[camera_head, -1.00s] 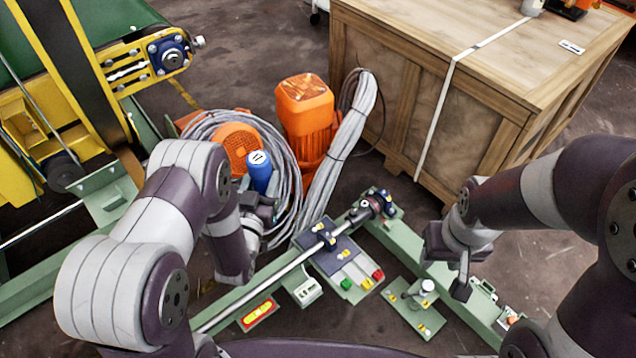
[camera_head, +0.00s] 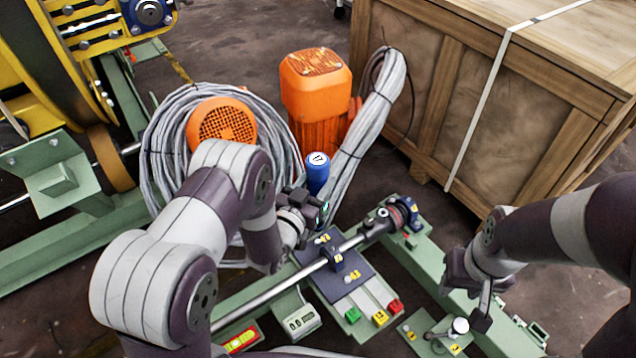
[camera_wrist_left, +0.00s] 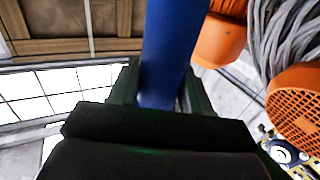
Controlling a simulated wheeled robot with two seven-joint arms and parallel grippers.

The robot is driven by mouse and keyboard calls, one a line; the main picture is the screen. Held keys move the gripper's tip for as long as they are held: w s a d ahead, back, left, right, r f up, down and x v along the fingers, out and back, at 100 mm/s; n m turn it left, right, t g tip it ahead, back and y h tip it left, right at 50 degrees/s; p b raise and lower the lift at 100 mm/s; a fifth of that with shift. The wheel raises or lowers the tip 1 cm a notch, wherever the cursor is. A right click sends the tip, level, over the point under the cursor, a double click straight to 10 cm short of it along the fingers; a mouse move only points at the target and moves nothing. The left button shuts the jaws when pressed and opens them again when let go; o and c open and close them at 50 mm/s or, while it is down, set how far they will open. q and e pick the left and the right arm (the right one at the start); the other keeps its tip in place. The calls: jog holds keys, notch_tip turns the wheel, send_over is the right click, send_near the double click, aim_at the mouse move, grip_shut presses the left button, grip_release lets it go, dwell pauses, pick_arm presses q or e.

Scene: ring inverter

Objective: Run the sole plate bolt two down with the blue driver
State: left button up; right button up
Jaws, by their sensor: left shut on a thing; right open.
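The blue driver (camera_head: 317,174) stands roughly upright, its round white cap marked with a black sign. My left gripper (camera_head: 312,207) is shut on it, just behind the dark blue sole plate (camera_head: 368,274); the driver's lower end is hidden. In the left wrist view the blue driver (camera_wrist_left: 170,55) rises between the gripper's fingers (camera_wrist_left: 160,95). The plate carries bolts with small yellow number tags; the tag (camera_head: 325,238) at its far left edge seems to read 2. My right gripper (camera_head: 482,306) is open and empty, at the right over the green frame.
A shaft (camera_head: 275,289) crosses the plate to a dark bearing end (camera_head: 385,220). Grey cable coils (camera_head: 165,150) and an orange motor (camera_head: 316,90) stand behind. A wooden crate (camera_head: 490,110) fills the back right.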

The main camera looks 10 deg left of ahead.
aim_at(317, 193)
pick_arm(q)
jog(key=shift+r, duration=0.1)
jog(key=shift+f+b, duration=2.4)
jog(key=shift+f, duration=0.75)
jog(key=shift+f+b, duration=0.55)
jog(key=shift+f, duration=0.15)
jog(key=shift+f+b, duration=0.3)
jog(key=shift+f, duration=0.35)
notch_tip(317, 193, up, 5)
jog(key=p, duration=0.5)
jog(key=shift+r, duration=0.2)
